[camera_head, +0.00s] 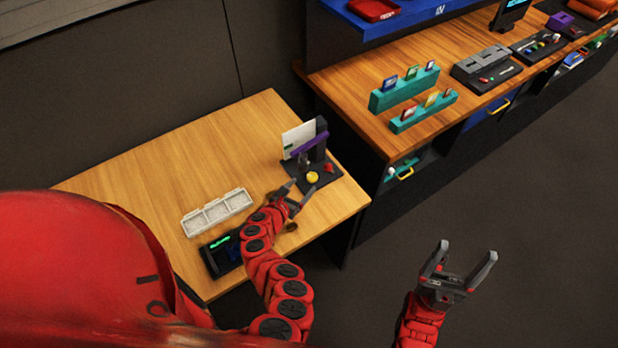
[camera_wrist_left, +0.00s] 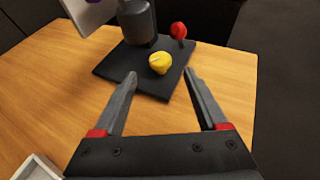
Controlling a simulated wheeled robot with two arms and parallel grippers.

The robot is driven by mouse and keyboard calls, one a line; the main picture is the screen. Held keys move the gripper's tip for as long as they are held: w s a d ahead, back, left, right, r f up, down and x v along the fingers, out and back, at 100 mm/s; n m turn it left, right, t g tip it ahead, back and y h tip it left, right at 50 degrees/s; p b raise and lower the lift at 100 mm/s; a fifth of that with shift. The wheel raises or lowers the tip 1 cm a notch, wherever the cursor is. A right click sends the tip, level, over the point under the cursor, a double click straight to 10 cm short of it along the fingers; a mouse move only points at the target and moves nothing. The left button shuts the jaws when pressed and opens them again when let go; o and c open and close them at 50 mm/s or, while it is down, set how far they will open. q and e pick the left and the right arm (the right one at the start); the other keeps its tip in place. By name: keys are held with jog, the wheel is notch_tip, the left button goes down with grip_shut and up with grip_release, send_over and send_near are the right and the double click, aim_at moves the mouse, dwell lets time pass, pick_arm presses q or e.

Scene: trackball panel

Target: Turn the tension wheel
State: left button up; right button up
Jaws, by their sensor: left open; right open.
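A small dark panel (camera_head: 316,181) stands on the wooden table, with a yellow round knob (camera_head: 312,177) on its base and a red knob (camera_head: 329,168) beside it. I cannot tell for sure which one is the tension wheel. In the left wrist view the yellow knob (camera_wrist_left: 160,63) lies just beyond and between my fingertips, and the red knob (camera_wrist_left: 178,31) is behind it to the right. My left gripper (camera_head: 301,190) is open and empty at the panel's near edge, apart from both knobs. My right gripper (camera_head: 467,251) is open and empty over the floor.
A dark post with a purple arm (camera_head: 310,143) and a white plate (camera_head: 298,138) rise at the panel's back. A white sectioned tray (camera_head: 217,212) and a dark device with a green display (camera_head: 220,254) lie left of my left arm. The table's left part is clear.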

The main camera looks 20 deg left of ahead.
aim_at(311, 178)
pick_arm(q)
jog(key=shift+x, duration=2.95)
grip_shut()
